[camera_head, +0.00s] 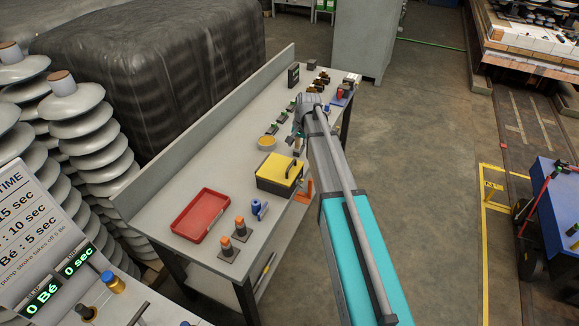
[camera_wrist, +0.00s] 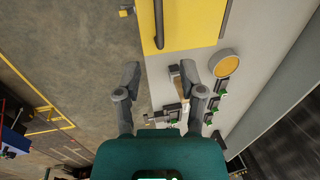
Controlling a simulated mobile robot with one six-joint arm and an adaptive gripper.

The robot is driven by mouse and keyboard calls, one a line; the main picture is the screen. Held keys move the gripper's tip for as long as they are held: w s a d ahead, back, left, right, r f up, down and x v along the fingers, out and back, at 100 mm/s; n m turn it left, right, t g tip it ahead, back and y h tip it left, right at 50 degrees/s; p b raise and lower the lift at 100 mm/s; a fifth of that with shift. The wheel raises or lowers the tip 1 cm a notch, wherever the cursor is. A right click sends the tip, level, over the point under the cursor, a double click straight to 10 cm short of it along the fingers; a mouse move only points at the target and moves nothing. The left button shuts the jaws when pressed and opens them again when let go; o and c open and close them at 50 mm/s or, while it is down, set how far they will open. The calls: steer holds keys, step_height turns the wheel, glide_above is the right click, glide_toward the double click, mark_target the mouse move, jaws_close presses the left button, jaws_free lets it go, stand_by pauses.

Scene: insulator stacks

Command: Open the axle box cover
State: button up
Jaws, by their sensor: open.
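The axle box (camera_head: 275,184) is a dark box with a yellow cover (camera_head: 281,167) on the workbench. The cover lies flat on the box and carries a dark handle (camera_head: 292,165). In the wrist view the yellow cover (camera_wrist: 197,22) is at the top, with the dark handle (camera_wrist: 158,25) along its left part. My gripper (camera_wrist: 159,72) is open and empty, its two fingers pointing toward the cover's near edge and apart from the handle. In the head view my gripper (camera_head: 299,130) is small and partly hidden by my arm, beyond the box.
On the bench (camera_head: 160,205) are a red tray (camera_head: 201,214), orange-topped pieces (camera_head: 240,226), a blue piece (camera_head: 259,208) and a round yellow dish (camera_head: 267,142). Several small parts stand toward the far end. A raised back panel (camera_head: 200,137) borders the bench. Open floor lies to the right.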

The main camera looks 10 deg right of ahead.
mark_target(292, 164)
steer(key=shift+w+a+f+b, duration=0.2)
steer(key=shift+a+f+b, duration=0.05)
steer(key=shift+f+b, duration=1.25)
steer(key=shift+w+a+f+b, duration=0.15)
steer(key=shift+a+f+b, duration=0.1)
steer(key=shift+f+b, duration=1.2)
steer(key=shift+w+a+f+b, duration=0.2)
steer(key=shift+a+f+b, duration=0.05)
steer(key=shift+f+b, duration=1.25)
steer(key=shift+f, duration=0.15)
jaws_close()
